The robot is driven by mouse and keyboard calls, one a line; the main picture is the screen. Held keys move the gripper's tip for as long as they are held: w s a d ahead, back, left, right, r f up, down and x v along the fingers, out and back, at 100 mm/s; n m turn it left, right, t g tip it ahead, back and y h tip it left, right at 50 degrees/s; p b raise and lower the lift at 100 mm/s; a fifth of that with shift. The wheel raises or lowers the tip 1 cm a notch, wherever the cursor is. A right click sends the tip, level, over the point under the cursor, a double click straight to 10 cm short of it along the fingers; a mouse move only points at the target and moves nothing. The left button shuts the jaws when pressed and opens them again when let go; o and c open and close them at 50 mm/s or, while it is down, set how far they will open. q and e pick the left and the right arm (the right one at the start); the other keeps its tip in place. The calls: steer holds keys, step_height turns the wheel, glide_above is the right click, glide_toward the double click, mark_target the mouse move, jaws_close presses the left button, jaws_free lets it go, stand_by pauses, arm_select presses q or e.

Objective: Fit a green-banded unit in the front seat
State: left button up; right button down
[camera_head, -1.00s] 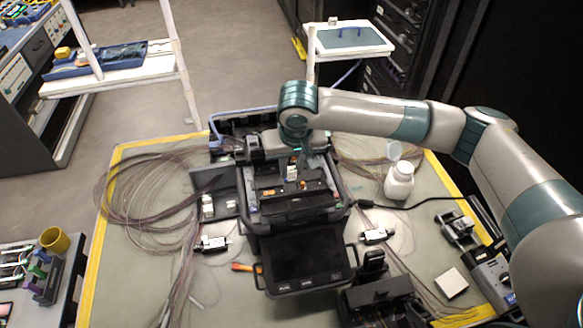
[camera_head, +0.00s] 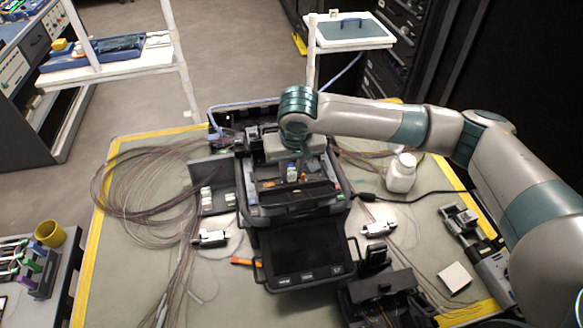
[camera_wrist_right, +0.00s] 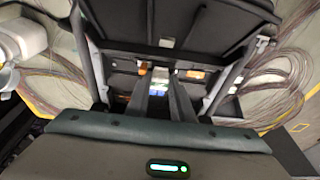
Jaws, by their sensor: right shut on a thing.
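The black splicer (camera_head: 292,209) stands in the middle of the mat with its bay open behind a dark screen (camera_head: 306,252). My right gripper (camera_head: 300,165) reaches down into the bay from above. It is shut on a small white unit with a blue part (camera_head: 292,170). The unit also shows between the fingers in the right wrist view (camera_wrist_right: 159,88). I cannot make out a green band on it. Orange pieces (camera_wrist_right: 195,75) lie inside the bay beside the fingers. The fingertips partly hide the seats, and I cannot tell whether the unit touches one. My left gripper is not in view.
A white bottle (camera_head: 402,173) stands right of the splicer. Small white-and-black devices lie left (camera_head: 210,238) and right (camera_head: 379,229) of it. Coiled fibres (camera_head: 130,185) spread at left. A black machine (camera_head: 383,295) stands at front right. A yellow cup (camera_head: 50,234) stands far left.

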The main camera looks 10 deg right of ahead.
steer(key=shift+s+f+p, duration=0.3)
steer(key=shift+p, duration=0.5)
stand_by(1.2)
steer(key=c, duration=1.5)
jaws_free()
steer(key=shift+c, duration=0.2)
steer(key=shift+o, duration=0.4)
steer(key=shift+a, duration=0.1)
steer(key=shift+f, duration=0.1)
steer(key=shift+r, duration=0.2)
steer(key=shift+w+r, duration=0.1)
steer(key=shift+r, duration=0.1)
steer(key=b+v, duration=0.3)
steer(key=v, duration=1.4)
steer(key=shift+w+b, duration=0.15)
steer(key=shift+b, duration=0.15)
